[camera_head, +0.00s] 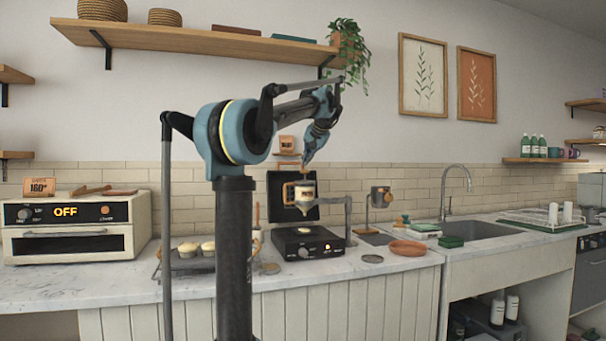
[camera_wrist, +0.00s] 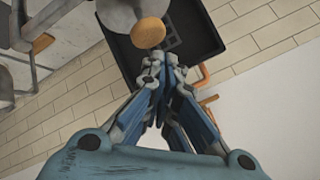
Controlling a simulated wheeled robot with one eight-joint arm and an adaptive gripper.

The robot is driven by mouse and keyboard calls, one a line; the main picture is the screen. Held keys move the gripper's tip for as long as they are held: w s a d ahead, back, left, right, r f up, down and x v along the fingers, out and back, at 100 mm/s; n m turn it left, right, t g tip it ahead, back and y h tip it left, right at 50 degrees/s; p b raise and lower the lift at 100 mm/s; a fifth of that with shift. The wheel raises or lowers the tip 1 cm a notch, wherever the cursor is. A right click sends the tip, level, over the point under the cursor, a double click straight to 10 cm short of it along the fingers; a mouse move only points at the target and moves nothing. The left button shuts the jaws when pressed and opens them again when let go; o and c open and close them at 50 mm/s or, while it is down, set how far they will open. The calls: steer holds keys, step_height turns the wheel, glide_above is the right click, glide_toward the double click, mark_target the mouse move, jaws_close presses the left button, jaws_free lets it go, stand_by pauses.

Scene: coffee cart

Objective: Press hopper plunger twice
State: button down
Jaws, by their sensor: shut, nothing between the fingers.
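The batter hopper (camera_head: 305,197) is a small light vessel with a dark band, held on a grey bracket above the black waffle iron (camera_head: 308,243). The round tan plunger knob (camera_wrist: 148,33) shows in the wrist view just beyond my fingertips, beside a grey rounded part of the hopper (camera_wrist: 135,10). My gripper (camera_head: 306,162) points down just above the hopper in the head view. It is shut and empty, and its closed fingers also show in the wrist view (camera_wrist: 160,65). I cannot tell whether the tips touch the knob.
The iron's black lid (camera_head: 277,210) stands open behind the hopper. A terracotta dish (camera_head: 408,248) and a sink (camera_head: 482,231) are to the right. A wooden shelf (camera_head: 200,42) hangs above.

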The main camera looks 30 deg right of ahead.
steer(key=shift+r, duration=2.5)
stand_by(0.3)
step_height(320, 180, up, 4)
steer(key=shift+f, duration=0.1)
stand_by(0.3)
steer(key=shift+f, duration=4.45)
steer(key=shift+f, duration=0.15)
steer(key=shift+f, duration=0.2)
